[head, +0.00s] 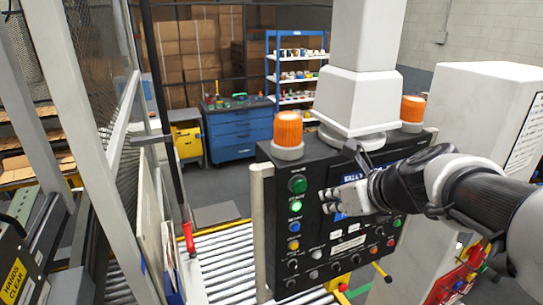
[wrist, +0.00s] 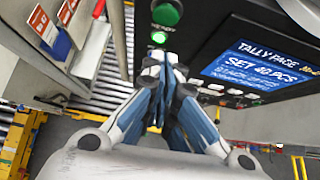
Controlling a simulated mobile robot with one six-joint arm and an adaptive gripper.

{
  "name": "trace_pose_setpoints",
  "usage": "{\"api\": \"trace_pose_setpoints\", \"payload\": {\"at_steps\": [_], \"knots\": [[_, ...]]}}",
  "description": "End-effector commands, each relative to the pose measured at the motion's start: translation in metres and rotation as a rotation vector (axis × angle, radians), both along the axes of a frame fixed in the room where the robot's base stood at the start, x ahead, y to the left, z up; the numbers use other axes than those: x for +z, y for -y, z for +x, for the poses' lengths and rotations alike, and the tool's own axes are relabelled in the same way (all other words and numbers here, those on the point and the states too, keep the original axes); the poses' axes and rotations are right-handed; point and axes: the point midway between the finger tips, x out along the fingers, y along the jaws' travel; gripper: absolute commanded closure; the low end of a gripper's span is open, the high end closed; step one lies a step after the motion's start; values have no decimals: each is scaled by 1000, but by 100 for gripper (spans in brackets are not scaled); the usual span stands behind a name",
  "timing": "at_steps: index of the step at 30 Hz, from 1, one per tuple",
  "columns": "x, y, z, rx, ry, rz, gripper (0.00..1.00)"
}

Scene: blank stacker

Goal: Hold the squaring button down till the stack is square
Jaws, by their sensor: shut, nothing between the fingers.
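The black control panel (head: 340,250) carries several buttons. Down its left column are a large green button (head: 297,184), a lit green one (head: 296,206), a blue one (head: 295,226) and an amber one (head: 294,244). Their labels are too small to read, so I cannot tell which is the squaring button. My gripper (head: 324,201) is shut and empty, its tips just right of this column. In the wrist view the closed tips (wrist: 158,62) lie just below the lit green button (wrist: 158,37); I cannot tell whether they touch the panel. I cannot make out the stack being squared.
A screen (wrist: 262,68) reading "TALLY PAGE, SET 40 PCS" is right of the tips. Orange beacons (head: 287,130) top the panel. A roller conveyor (head: 225,262) runs left of it, beside a grey guard frame (head: 95,150). A blue drawer cabinet (head: 238,135) stands behind.

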Motion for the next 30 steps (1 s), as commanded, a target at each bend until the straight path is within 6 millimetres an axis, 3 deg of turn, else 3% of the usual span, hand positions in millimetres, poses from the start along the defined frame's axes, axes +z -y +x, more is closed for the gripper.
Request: {"api": "trace_pose_setpoints", "payload": {"at_steps": [6,20,23,26,30], "knots": [[16,6,-18,0,1,0,100],[13,5,-22,20,1,-18,100],[-8,-4,-33,114,11,-109,100],[-47,-19,-55,307,30,-289,100],[-113,-39,-96,674,73,-612,100]]}}
